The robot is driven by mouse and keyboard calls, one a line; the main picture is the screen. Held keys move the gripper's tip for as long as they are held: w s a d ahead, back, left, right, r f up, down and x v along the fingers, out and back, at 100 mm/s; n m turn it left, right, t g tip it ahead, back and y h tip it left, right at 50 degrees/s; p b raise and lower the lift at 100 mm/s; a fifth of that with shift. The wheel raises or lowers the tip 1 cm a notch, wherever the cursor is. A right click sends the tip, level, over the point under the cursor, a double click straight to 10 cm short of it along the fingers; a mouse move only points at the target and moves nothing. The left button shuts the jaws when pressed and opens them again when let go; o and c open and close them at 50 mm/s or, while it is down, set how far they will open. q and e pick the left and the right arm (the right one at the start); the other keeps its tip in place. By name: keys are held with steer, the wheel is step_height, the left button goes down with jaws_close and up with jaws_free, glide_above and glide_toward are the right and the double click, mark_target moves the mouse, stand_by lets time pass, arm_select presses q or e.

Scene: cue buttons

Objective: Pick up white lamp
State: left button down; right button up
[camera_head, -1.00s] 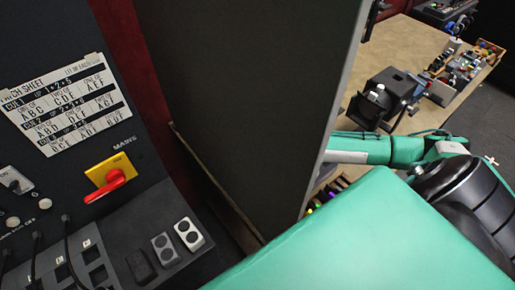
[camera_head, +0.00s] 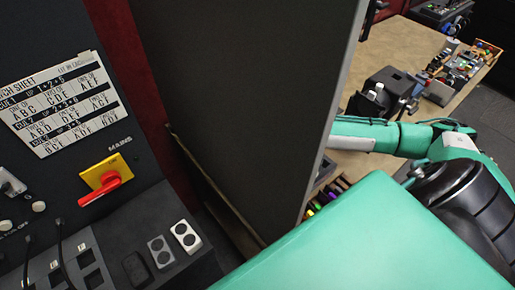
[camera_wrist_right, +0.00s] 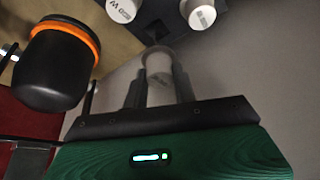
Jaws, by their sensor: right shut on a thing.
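In the right wrist view, a pale cylinder that looks like a white lamp (camera_wrist_right: 160,60) stands between the two dark fingers of my right gripper (camera_wrist_right: 160,88), which is shut on it. The lamp's lower end is hidden by the gripper body. Two other white lamps, one at left (camera_wrist_right: 122,9) and one at right (camera_wrist_right: 199,14), sit near a dark block at the top edge, with partly readable lettering. In the head view my right arm reaches left behind a tall dark panel, so its gripper is hidden there. My left gripper shows in neither view.
The tall dark panel (camera_head: 255,90) stands between the console (camera_head: 150,215) and the wooden bench (camera_head: 415,45). A black device (camera_head: 385,95) and a crowded tray (camera_head: 468,62) stand on the bench. A black cup with an orange band (camera_wrist_right: 58,65) is close at left in the wrist view.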

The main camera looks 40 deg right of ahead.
step_height(320, 180, up, 14)
steer(key=b, duration=0.2)
steer(key=shift+r, duration=0.15)
step_height(320, 180, up, 7)
steer(key=p, duration=0.8)
steer(key=shift+r, duration=0.2)
stand_by(0.8)
